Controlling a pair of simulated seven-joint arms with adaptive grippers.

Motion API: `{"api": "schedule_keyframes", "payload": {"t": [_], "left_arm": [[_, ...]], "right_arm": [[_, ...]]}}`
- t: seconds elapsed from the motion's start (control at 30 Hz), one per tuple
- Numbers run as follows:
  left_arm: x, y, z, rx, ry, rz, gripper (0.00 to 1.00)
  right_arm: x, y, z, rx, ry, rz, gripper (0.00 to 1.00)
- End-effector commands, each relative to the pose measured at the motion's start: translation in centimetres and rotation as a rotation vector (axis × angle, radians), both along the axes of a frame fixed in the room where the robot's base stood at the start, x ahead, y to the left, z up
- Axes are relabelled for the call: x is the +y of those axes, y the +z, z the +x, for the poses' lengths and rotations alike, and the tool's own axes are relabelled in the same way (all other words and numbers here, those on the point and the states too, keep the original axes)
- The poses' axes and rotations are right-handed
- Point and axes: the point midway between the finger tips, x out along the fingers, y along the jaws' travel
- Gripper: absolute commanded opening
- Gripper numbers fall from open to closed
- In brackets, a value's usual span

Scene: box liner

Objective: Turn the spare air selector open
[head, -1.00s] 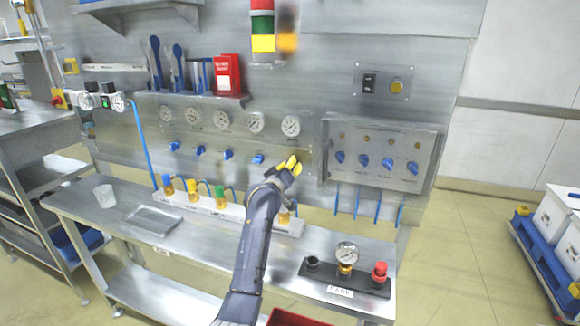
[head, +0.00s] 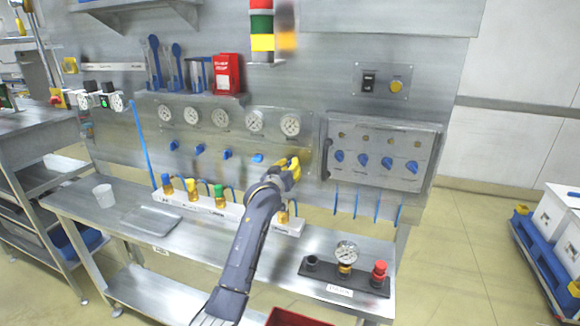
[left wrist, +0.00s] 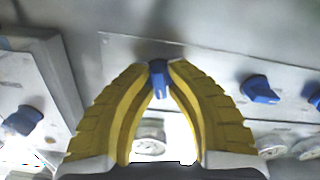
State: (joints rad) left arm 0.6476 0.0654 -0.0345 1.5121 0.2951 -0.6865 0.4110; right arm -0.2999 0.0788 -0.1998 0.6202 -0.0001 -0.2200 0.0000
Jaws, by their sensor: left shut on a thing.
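A row of blue selector knobs sits on the metal wall panel below a row of round gauges. The knob (head: 258,158) left of my gripper shows clearly in the head view. My left gripper (head: 291,167), with yellow fingers, is at the right end of this row, below the last gauge (head: 290,125). In the left wrist view its fingertips (left wrist: 159,68) are shut on a blue knob (left wrist: 160,82), which stands out from the panel between them. In the head view the gripper hides this knob. I cannot read any label that names the spare air selector. My right gripper is not in view.
A raised box panel (head: 380,155) with several blue knobs stands just right of my gripper. Below are a rack with coloured-cap fittings (head: 220,208), a workbench (head: 190,250) and a black gauge block (head: 344,278). Neighbouring knobs (left wrist: 260,90) sit close by.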

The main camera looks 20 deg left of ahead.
Motion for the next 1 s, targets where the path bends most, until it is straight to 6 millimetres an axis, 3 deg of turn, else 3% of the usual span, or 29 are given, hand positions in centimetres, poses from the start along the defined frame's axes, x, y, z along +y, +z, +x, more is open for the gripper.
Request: {"api": "schedule_keyframes", "payload": {"t": [0.03,0.4,1.0], "left_arm": [[0.38,1.06,0.05,-0.020,0.005,0.036,0.00],[0.19,1.15,0.03,-0.031,0.004,0.224,0.00],[0.14,1.19,0.01,-0.035,0.005,0.273,0.00]], "right_arm": [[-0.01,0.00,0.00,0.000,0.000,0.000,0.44],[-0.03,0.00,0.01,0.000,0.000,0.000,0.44],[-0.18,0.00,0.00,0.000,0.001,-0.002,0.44]]}}
